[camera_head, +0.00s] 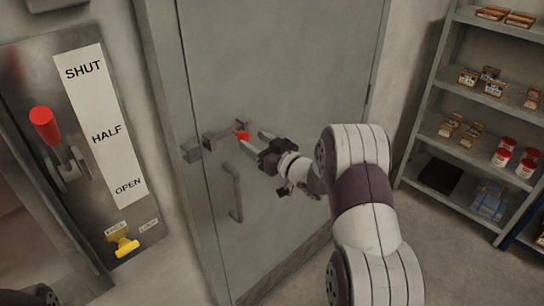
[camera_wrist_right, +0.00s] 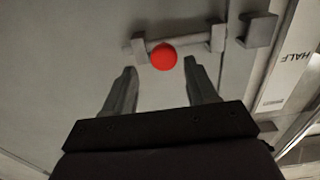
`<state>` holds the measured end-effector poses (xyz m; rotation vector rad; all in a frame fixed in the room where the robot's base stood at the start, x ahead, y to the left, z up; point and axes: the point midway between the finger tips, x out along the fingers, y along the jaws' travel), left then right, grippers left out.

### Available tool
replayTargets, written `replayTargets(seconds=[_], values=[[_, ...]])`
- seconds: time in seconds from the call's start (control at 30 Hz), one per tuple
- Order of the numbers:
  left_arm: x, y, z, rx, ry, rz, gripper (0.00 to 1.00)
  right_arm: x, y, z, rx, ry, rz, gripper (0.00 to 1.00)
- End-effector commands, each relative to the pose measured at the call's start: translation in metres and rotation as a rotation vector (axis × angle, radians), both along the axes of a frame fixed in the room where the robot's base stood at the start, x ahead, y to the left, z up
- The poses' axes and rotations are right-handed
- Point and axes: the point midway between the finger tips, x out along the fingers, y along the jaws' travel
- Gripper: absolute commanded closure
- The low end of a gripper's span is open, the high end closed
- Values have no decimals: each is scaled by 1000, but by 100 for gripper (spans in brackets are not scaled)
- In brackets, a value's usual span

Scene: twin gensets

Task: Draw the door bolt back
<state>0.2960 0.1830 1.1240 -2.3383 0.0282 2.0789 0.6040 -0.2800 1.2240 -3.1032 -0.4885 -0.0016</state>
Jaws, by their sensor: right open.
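The grey door (camera_head: 280,60) is closed in its frame. The door bolt (camera_head: 225,131) is a grey bar in brackets near the door's left edge, and it also shows in the wrist view (camera_wrist_right: 192,42). Its red knob (camera_head: 242,136) is a round ball in the wrist view (camera_wrist_right: 164,57). A grey keeper block (camera_head: 191,152) sits on the frame beside it; I cannot tell whether the bar reaches into it. My right gripper (camera_head: 256,142) is open, its fingertips either side of the knob in the wrist view (camera_wrist_right: 160,67), apart from it. My left gripper is out of view.
A door handle (camera_head: 233,192) is below the bolt. At left, a panel has a red lever (camera_head: 44,126), a SHUT/HALF/OPEN label (camera_head: 98,120) and a yellow handle (camera_head: 126,246). Shelves (camera_head: 428,112) with small goods stand at right.

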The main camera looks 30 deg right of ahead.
Motion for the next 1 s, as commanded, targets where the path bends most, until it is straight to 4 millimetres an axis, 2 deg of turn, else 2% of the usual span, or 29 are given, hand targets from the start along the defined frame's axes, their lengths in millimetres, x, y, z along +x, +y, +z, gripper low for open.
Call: replayTargets(seconds=[0.03, 0.2, 0.33, 0.47, 0.9, 0.97, 1.0], values=[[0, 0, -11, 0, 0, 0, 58, -13, -5, -5, -1, 0, -3, 43], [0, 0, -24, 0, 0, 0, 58, -52, -19, -4, -1, -1, -4, 43], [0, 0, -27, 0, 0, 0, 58, -69, -24, -3, 1, 0, -2, 43], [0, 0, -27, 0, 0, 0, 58, -75, -26, -1, 2, 0, -1, 43], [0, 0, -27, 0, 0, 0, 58, -75, -26, -1, -5, -1, -1, 43], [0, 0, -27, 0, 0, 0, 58, -74, -30, -9, -36, 30, -22, 43], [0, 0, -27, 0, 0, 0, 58, -73, -38, -21, -66, 83, -65, 43]])
